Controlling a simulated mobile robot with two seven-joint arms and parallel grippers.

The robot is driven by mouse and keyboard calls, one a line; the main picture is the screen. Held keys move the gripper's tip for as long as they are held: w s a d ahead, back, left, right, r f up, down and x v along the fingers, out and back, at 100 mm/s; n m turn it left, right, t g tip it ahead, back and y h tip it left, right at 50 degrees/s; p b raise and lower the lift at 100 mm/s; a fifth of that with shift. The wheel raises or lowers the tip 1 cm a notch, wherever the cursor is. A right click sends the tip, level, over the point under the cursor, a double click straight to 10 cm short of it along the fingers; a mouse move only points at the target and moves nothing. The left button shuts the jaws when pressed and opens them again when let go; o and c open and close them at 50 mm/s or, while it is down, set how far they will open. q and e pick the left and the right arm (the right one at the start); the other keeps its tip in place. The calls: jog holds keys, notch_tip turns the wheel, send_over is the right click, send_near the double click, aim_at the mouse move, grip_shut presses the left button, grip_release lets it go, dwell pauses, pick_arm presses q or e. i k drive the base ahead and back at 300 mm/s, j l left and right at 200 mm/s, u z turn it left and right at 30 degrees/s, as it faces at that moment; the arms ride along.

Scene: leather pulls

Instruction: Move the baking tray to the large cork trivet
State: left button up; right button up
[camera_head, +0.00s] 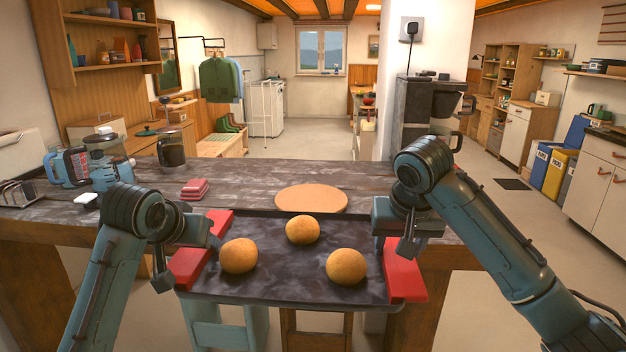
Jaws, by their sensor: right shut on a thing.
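The dark baking tray (300,285) carries three round golden buns and shows level at the front edge of the counter, partly over stools. Red grips cover its left side (189,268) and right side (404,275). The large cork trivet (311,199), a flat tan disc, lies bare on the counter just behind the tray. My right gripper (407,243) is shut on the tray's right red grip; its fingertips are partly hidden. My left gripper (208,238) is at the tray's left red grip; whether its jaws are closed is unclear.
On the dark counter (255,178), a stack of small red pieces (194,189) lies left of the trivet. A dark coffee machine (428,110) stands behind my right arm. Stools (228,330) stand below the tray.

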aim_at(311, 197)
jog(key=i+l, duration=0.1)
jog(key=i, duration=0.45)
jog(key=i+l, duration=0.15)
jog(key=i, duration=0.4)
